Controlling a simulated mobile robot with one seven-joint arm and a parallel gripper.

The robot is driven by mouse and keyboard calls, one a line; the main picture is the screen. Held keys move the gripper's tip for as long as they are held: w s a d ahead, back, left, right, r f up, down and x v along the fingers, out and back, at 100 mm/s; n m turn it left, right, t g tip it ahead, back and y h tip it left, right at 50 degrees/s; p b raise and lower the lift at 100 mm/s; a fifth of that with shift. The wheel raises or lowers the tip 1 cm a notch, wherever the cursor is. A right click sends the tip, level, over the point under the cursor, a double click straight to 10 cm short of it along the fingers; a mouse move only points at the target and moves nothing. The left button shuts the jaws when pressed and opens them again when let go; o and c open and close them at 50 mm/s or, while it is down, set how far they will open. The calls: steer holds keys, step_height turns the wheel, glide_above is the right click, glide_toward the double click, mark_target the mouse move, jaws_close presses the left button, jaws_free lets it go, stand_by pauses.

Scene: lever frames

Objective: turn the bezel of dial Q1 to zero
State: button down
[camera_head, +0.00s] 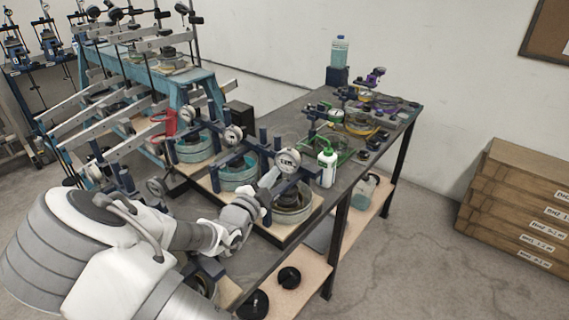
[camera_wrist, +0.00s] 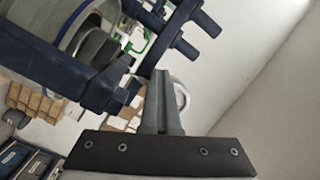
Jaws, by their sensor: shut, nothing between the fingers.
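A round white-faced dial (camera_head: 288,160) is mounted on dark blue posts above the nearest round cell on the bench. Its marking is too small to read, so I cannot confirm that it is Q1. My gripper (camera_head: 271,176) is just left of and below this dial, with its fingertips close to the bezel; I cannot tell whether they touch. In the wrist view my gripper (camera_wrist: 160,73) is shut and empty, its fingers together. A pale round rim (camera_wrist: 184,94) shows partly behind the fingers; I cannot tell whether it is the dial.
Similar dials (camera_head: 233,134) stand on the cells to the left. A white bottle with a green cap (camera_head: 326,167) stands close to the right of the near dial. Dark blue posts and clamps (camera_wrist: 182,38) crowd the wrist view.

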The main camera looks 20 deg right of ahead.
steer(key=shift+w+r, duration=0.15)
steer(key=shift+r, duration=0.1)
steer(key=shift+w+a+r+b, duration=0.2)
steer(key=shift+a+r+b, duration=0.1)
steer(key=shift+r+b, duration=0.25)
steer(key=shift+r, duration=0.15)
steer(key=shift+w+a, duration=0.1)
steer(key=shift+a, duration=0.05)
steer(key=v, duration=0.6)
steer(key=shift+a+f, duration=0.2)
steer(key=shift+f, duration=0.05)
steer(key=shift+w, duration=0.15)
steer(key=shift+a, duration=0.1)
